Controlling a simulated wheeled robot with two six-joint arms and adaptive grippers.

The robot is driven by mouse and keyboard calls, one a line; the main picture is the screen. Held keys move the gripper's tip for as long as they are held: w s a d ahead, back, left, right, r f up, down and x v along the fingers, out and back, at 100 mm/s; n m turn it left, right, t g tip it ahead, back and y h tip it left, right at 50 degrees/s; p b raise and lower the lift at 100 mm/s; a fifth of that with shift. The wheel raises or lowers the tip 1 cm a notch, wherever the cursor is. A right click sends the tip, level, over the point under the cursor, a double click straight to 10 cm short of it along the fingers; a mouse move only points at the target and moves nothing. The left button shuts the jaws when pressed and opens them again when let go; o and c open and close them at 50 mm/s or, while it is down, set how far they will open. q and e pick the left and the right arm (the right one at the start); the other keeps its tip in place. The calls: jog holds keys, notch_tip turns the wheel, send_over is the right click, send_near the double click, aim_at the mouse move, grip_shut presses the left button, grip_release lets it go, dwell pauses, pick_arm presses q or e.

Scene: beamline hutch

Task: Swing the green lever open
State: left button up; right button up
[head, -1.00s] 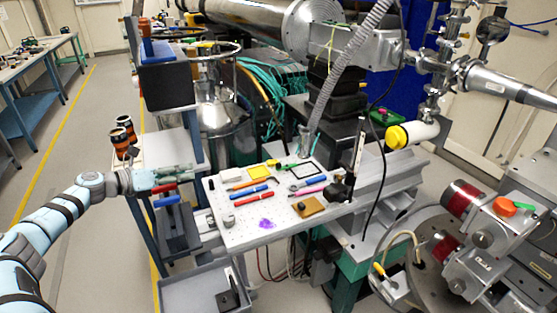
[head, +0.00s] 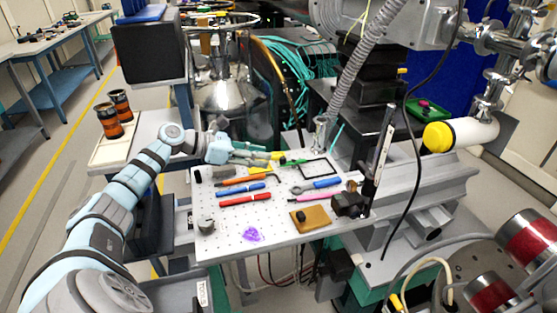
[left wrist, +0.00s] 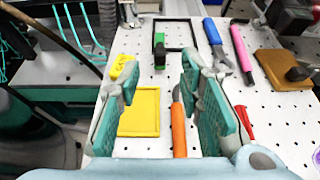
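A slim green-and-black piece (head: 293,162) lies on the white perforated board by a black square frame; it also shows in the left wrist view (left wrist: 160,52). I cannot tell if it is the green lever; no other clear lever-shaped green part shows now. My left gripper (head: 268,159) reaches over the far left of the board. In the left wrist view the gripper (left wrist: 158,78) is open, its two green-padded fingers apart with nothing between them. The green piece is beyond the fingertips, between them in the picture. My right gripper is not in view.
The board (head: 215,238) carries a yellow square (left wrist: 140,112), an orange tool (left wrist: 179,130), blue, red and pink tools, and a brown block (head: 311,218). A black post (head: 380,150) stands at its right. A ribbed hose (head: 350,75) drops behind it.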

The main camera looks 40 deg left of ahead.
aim_at(280, 158)
pick_arm(q)
jog(key=x, duration=0.5)
jog(key=shift+w+d, duration=0.15)
jog(key=shift+w, duration=0.2)
jog(key=shift+w+d+f, duration=0.1)
jog(key=shift+d, duration=0.05)
jog(key=shift+f, duration=0.1)
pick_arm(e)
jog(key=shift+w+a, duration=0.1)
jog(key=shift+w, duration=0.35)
